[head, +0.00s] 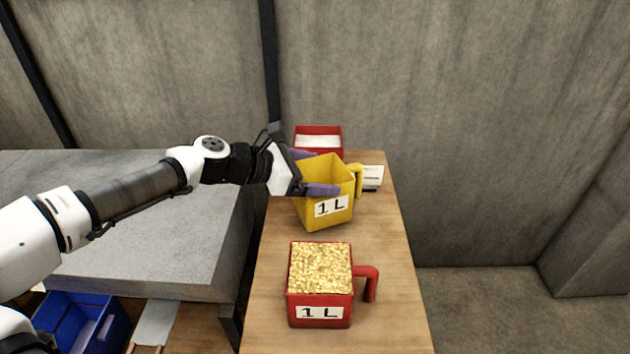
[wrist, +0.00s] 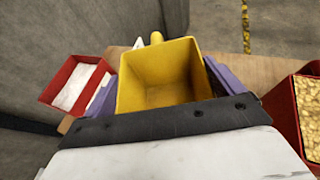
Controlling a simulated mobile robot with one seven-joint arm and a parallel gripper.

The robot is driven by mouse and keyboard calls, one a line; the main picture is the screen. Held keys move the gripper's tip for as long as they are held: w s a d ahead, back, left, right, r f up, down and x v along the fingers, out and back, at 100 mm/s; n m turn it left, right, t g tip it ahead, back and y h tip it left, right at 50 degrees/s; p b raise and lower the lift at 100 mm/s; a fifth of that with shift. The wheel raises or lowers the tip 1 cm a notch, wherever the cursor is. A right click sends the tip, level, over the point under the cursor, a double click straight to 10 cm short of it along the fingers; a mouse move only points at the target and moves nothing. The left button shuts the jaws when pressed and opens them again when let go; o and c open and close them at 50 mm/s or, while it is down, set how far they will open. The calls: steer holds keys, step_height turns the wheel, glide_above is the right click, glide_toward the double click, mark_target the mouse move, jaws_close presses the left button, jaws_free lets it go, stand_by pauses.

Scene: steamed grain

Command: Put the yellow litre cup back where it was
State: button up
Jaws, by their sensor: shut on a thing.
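The yellow litre cup (head: 325,191) has a "1 L" label and a yellow handle on its right side. My gripper (head: 318,172) is shut on it, with one purple finger on its far side and one on its near side. In the head view the cup looks slightly tilted, over the wooden bench. I cannot tell whether its base touches the wood. In the wrist view the yellow cup (wrist: 163,75) is empty inside and sits between the purple fingers (wrist: 160,88).
A red "1 L" cup (head: 320,310) full of grain stands nearer on the wooden bench (head: 390,300). A red box (head: 318,129) with white contents stands behind the yellow cup, and a small white card (head: 372,177) right of it. A grey slab (head: 150,270) lies left.

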steer(key=shift+f, duration=1.55)
steer(key=shift+f, duration=0.15)
steer(key=o, duration=1.6)
steer(key=shift+c, duration=0.2)
steer(key=b+v, duration=0.2)
steer(key=v, duration=1)
steer(key=shift+a, duration=0.1)
